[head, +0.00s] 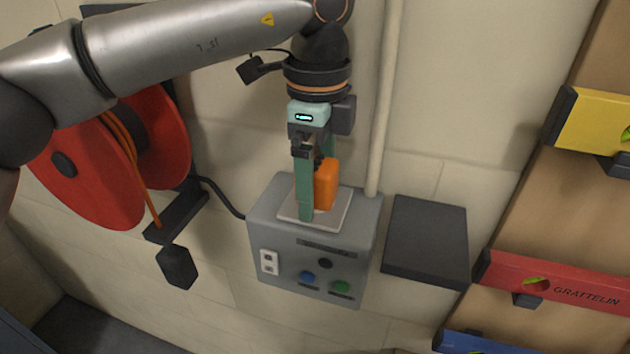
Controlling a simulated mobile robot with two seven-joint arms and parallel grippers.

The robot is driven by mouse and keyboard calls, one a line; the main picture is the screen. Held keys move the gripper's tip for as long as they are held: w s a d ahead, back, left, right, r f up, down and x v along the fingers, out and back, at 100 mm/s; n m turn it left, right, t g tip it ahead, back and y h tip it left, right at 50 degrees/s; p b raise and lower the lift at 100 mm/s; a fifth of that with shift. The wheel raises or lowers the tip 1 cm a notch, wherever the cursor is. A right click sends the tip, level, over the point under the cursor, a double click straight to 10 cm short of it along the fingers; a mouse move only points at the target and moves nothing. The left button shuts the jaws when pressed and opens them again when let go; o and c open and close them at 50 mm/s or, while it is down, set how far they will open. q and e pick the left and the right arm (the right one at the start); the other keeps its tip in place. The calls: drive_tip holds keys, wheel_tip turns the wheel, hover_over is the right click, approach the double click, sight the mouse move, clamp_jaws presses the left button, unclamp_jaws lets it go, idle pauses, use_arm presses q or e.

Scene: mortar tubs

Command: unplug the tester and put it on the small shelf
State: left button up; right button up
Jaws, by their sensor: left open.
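An orange block, which looks like the tester (326,184), stands upright on the pale plate (338,216) on top of a grey box (268,228). My left gripper (316,200) points down over the plate, its green fingers open. One finger is in front of the orange tester's left side and hides part of it; the other is mostly hidden behind it. I cannot tell whether the fingers touch it. A small dark shelf (427,240) is on the wall just right of the grey box, and its top is empty. My right gripper is not in view.
A red cable reel (85,170) with an orange cable hangs at the left, with a black plug (177,267) below it. A pale vertical pipe (384,100) runs behind the box. Red (560,287) and yellow (595,120) levels hang at the right.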

sight(317, 163)
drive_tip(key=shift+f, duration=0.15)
use_arm(q)
clamp_jaws()
idle(0.8)
drive_tip(key=shift+r, duration=0.15)
drive_tip(key=shift+r+p, duration=2)
drive_tip(key=shift+r, duration=0.9)
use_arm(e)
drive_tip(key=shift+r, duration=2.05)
